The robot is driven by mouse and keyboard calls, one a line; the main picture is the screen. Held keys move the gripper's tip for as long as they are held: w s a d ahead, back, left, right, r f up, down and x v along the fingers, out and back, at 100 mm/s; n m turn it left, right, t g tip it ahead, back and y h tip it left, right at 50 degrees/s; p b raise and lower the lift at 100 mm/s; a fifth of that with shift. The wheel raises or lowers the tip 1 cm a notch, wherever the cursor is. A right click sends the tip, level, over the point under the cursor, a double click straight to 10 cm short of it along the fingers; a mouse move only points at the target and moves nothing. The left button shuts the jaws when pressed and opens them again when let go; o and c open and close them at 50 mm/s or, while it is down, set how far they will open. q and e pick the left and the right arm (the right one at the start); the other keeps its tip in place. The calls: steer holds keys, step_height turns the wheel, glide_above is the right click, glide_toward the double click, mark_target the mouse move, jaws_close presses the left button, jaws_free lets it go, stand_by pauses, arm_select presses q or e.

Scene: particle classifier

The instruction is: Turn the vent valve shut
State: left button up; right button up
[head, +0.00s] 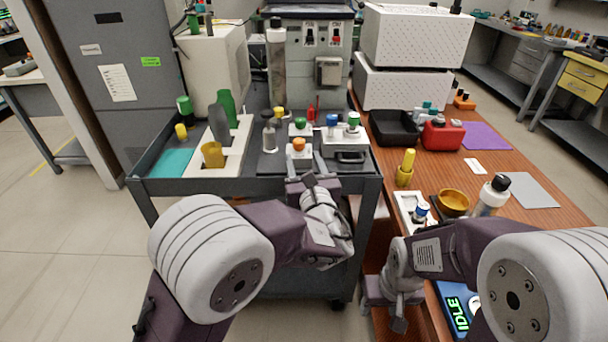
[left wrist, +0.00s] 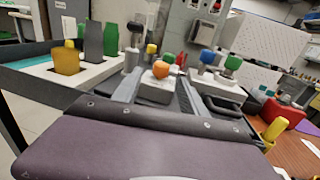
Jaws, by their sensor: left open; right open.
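Several coloured knobs stand on the cart's dark tray; no readable label shows which is the vent valve. An orange knob (head: 299,145) tops a white block (head: 299,161); the knob also shows in the left wrist view (left wrist: 160,69). My left gripper (head: 304,165) is open, its fingers reaching toward either side of this block. I cannot tell whether they touch it. Behind are a green knob (head: 300,122), a blue knob (head: 332,119) and another green knob (head: 353,118). My right gripper (head: 385,308) is open and empty, low by the wooden table's left edge.
The cart (head: 262,187) also carries a white rack (head: 236,150) with green, grey and yellow pieces on the left. A black handle (head: 351,156) sits right of the orange knob.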

mark_target(300, 146)
arm_select(q)
steer(key=shift+w+d, duration=0.15)
steer(key=shift+d, duration=0.05)
steer(key=w, duration=0.2)
steer(key=w+a, duration=0.1)
steer(key=w, duration=0.5)
steer(key=shift+w+a, duration=0.2)
steer(key=shift+a, duration=0.05)
